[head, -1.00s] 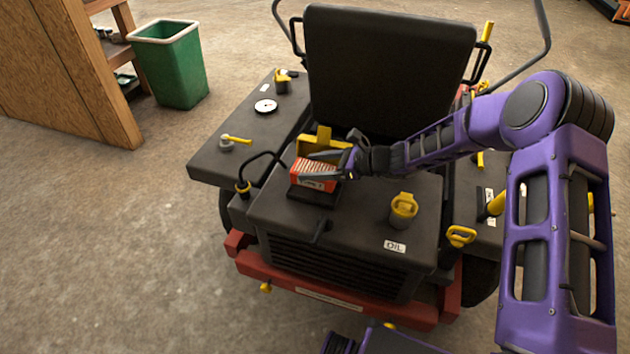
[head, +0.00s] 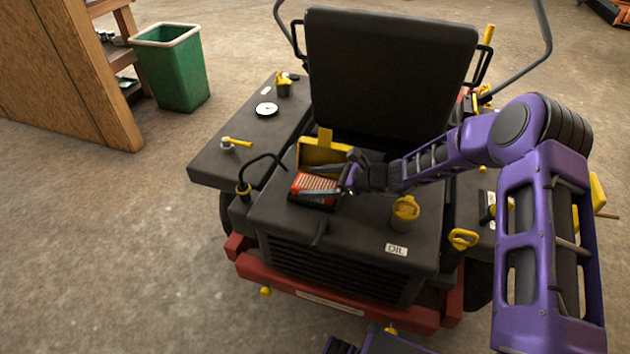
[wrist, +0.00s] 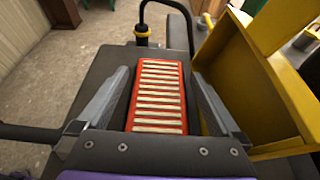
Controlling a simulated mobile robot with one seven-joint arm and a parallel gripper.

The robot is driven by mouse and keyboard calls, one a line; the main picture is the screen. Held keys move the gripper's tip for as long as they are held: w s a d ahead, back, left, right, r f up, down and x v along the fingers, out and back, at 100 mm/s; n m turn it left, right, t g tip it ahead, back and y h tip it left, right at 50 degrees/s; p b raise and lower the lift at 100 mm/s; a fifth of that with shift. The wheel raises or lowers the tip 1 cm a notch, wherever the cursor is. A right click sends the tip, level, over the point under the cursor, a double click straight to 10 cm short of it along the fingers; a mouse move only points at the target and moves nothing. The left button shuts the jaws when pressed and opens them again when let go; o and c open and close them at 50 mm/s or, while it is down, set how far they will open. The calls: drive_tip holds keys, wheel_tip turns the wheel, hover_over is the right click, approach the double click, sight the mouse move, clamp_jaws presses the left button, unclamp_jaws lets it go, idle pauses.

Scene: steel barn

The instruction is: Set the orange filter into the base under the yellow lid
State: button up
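The orange filter (head: 313,186), with a pale pleated top, sits low in the black base (head: 309,205) on the dark engine cover. Its sides are mostly hidden, so I cannot tell whether it rests on the bottom. The yellow lid (head: 326,152) stands raised behind the base. My gripper (head: 303,181) is open, with one finger on each side of the filter. In the wrist view the filter (wrist: 160,95) lies between the fingers with a gap on both sides, and the lid (wrist: 245,85) rises close to the right finger.
A yellow oil cap (head: 405,209) stands on the cover to the right, by an OIL label. A black curved hose (head: 262,160) with a yellow collar is to the left. The seat (head: 390,75) is behind the lid. A green bin (head: 170,68) stands on the floor.

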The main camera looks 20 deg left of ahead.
drive_tip(key=shift+r, duration=0.2)
drive_tip(key=p+v, duration=0.1)
drive_tip(key=v, duration=0.9)
drive_tip(key=shift+w+d+r, duration=0.1)
drive_tip(key=shift+d+r, duration=0.05)
drive_tip(key=shift+d, duration=0.15)
drive_tip(key=shift+d+r, duration=0.2)
drive_tip(key=shift+d, duration=0.45)
